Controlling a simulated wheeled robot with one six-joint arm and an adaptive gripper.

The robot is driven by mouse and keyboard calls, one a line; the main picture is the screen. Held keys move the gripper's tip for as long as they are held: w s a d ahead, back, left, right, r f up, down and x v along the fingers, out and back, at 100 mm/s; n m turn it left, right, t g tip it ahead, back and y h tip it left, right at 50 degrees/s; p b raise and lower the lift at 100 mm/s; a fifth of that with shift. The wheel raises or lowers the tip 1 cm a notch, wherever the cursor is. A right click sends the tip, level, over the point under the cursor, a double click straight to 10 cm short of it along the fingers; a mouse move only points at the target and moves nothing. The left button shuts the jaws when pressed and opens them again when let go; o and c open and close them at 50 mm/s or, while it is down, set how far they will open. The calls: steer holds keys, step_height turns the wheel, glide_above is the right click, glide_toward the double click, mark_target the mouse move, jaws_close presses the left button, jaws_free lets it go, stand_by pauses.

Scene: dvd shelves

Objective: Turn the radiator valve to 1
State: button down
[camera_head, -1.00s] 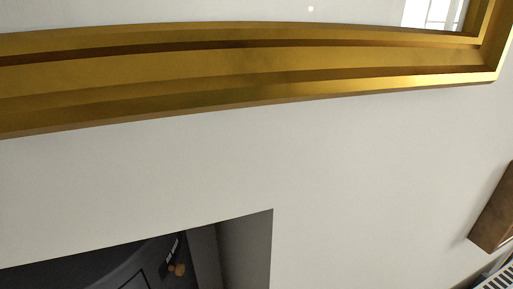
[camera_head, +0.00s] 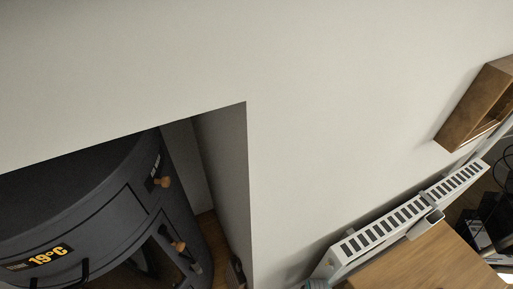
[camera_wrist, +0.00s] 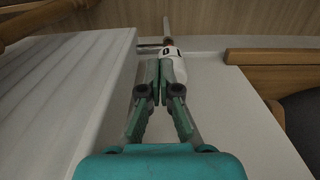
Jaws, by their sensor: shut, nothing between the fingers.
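The radiator valve (camera_wrist: 173,60) is a white knob with dark digit-like marks, seen past my fingertips in the wrist view. I cannot tell which number it is set to. My gripper (camera_wrist: 163,68) has green fingers that are shut and empty. Their tips overlap the valve's near part in the picture; I cannot tell whether they touch it. The white ribbed radiator (camera_wrist: 65,85) fills the left of the wrist view. In the head view, the radiator (camera_head: 395,222) stands along the wall at lower right, and the valve is not visible.
A pipe (camera_wrist: 166,25) runs beyond the valve. A wooden ledge (camera_wrist: 270,57) is at right in the wrist view. In the head view, a wooden table (camera_head: 430,262) stands before the radiator, a wooden box shelf (camera_head: 478,105) hangs above, and a dark stove (camera_head: 90,215) sits in an alcove.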

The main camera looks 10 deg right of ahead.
step_height(320, 180, up, 3)
stand_by(0.3)
step_height(320, 180, down, 6)
steer(key=a, duration=0.2)
steer(key=shift+s+a, duration=0.15)
steer(key=shift+a, duration=0.25)
stand_by(0.6)
stand_by(0.7)
